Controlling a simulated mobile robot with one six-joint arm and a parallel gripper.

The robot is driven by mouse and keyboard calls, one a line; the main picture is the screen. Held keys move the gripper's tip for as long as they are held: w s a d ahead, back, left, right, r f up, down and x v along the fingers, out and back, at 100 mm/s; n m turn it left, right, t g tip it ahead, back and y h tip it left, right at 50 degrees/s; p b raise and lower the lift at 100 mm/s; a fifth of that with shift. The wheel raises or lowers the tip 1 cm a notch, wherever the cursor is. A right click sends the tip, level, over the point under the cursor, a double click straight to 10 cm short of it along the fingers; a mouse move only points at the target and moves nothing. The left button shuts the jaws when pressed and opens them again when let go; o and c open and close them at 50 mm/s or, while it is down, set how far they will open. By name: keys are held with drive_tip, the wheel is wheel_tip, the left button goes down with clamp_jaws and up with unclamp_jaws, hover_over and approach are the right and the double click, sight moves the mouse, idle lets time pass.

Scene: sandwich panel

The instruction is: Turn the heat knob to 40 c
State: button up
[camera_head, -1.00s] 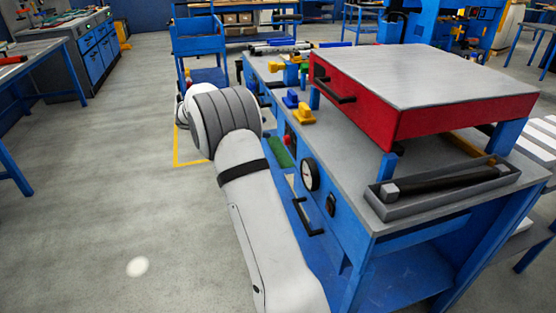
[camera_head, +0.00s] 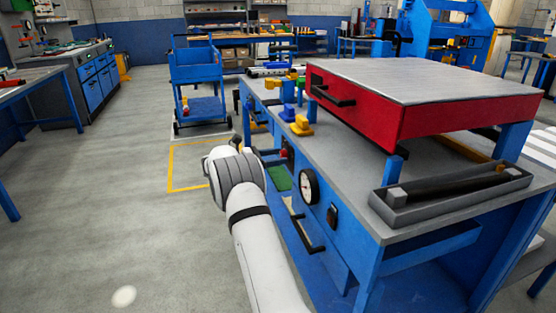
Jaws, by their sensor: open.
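The blue workbench (camera_head: 345,240) stands to the right of my arm. Its front carries a round white dial with a black rim (camera_head: 308,187) and a dark knob-like control (camera_head: 332,216) to its right. I cannot tell for sure which control is the heat knob, and no 40 c marking can be read. A small red part (camera_head: 284,153) shows on the front further back. My arm reaches along the bench front and hides part of it. My gripper is not visible; it lies beyond or behind my arm.
A red box-like lid with a black handle (camera_head: 333,90) sits above the bench top. A grey tray (camera_head: 450,197) holds a dark bar at the near edge. A yellow block (camera_head: 301,126) stands on the bench. A blue cart (camera_head: 196,75) is behind. The floor at left is clear.

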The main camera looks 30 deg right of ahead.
drive_tip(key=shift+d, duration=0.25)
